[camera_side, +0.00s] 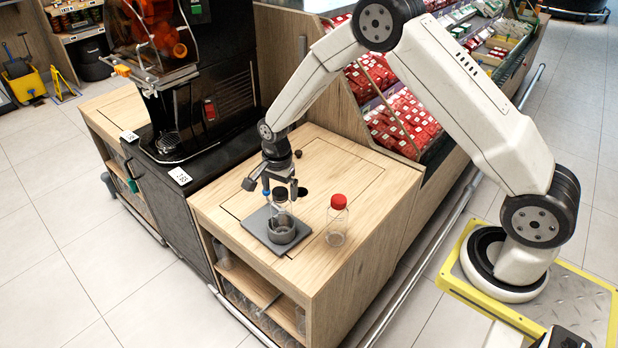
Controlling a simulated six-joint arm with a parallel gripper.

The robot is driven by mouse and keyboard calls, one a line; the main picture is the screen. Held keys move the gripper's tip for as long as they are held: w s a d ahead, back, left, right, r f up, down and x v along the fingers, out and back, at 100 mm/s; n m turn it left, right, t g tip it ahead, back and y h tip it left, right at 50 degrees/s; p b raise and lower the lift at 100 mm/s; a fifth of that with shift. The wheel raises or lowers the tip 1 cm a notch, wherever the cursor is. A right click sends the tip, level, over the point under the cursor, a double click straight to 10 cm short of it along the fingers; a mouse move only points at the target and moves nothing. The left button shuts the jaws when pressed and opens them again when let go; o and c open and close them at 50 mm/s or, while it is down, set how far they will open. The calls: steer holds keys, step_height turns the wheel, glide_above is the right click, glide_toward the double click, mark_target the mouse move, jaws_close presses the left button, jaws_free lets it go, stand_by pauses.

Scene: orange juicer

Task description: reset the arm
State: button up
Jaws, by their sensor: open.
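My gripper (279,191) is above the left part of the wooden counter (350,165), pointing down. It is open, with its fingers around or just behind the upper part of a clear bottle with a dark top (280,208); I cannot tell whether they touch it. That bottle stands in a dark round holder (281,232) on a grey plate (256,223). A second clear bottle (336,226) with a red cap (338,201) stands upright on the counter to the right, apart from my gripper.
The orange juicer (155,40) stands on a black cabinet to the left. A small dark cap-like piece (298,154) and a dark hole lie behind my gripper. Shelves of red packets (400,120) border the counter at the back right.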

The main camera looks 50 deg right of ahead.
jaws_close()
stand_by(0.5)
steer(key=shift+n, duration=2.5)
steer(key=shift+n, duration=0.4)
steer(key=shift+n, duration=2.2)
steer(key=shift+n, duration=0.3)
